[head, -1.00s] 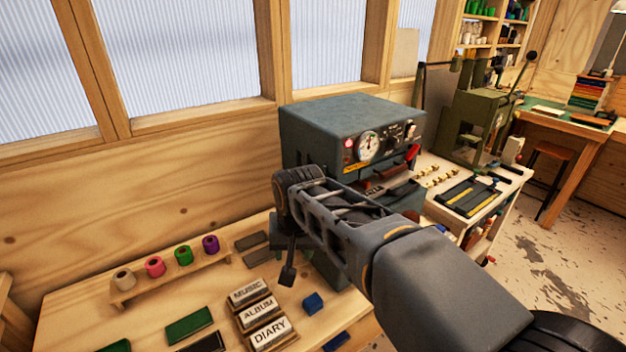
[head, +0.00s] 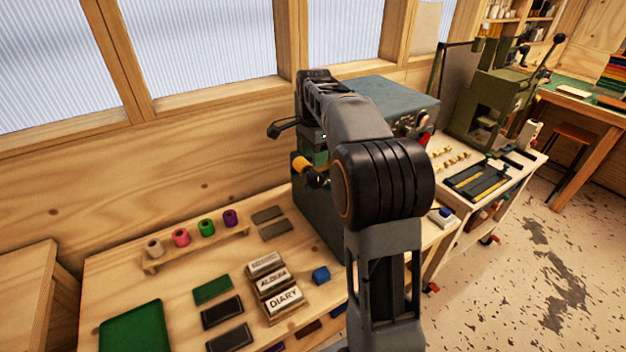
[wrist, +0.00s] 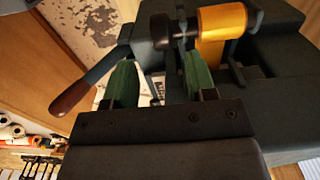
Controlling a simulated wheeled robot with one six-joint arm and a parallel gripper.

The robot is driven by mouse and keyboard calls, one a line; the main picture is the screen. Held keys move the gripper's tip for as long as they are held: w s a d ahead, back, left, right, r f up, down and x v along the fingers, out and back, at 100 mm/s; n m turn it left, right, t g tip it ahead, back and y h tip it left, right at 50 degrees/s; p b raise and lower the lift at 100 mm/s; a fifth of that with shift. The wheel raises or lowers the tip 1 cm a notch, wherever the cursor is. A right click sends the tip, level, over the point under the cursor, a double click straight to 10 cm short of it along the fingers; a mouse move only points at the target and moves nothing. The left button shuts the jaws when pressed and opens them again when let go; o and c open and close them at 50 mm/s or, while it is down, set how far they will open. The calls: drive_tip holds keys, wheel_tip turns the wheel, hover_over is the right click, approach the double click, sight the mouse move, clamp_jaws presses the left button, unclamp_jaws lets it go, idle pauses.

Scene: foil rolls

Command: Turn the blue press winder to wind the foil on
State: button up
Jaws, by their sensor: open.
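The blue-grey press (head: 385,95) stands at the back of the bench, partly hidden behind my arm. A gold foil roll (head: 302,164) sticks out at its left side, with a dark round winder knob (head: 318,180) at its end. In the wrist view the gold roll (wrist: 222,20) is at the top, and the dark knob (wrist: 162,28) lies ahead between my green fingertips, apparently beyond them. My gripper (wrist: 162,80) is open and empty. In the head view a green finger (head: 318,157) shows just above the roll; the other finger is hidden or unclear.
A lever with a brown handle (wrist: 72,95) lies left of my fingers in the wrist view. A green press (head: 490,105) stands further right.

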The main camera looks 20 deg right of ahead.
sight(314, 175)
wheel_tip(314, 175, down, 9)
drive_tip(key=shift+p, duration=0.45)
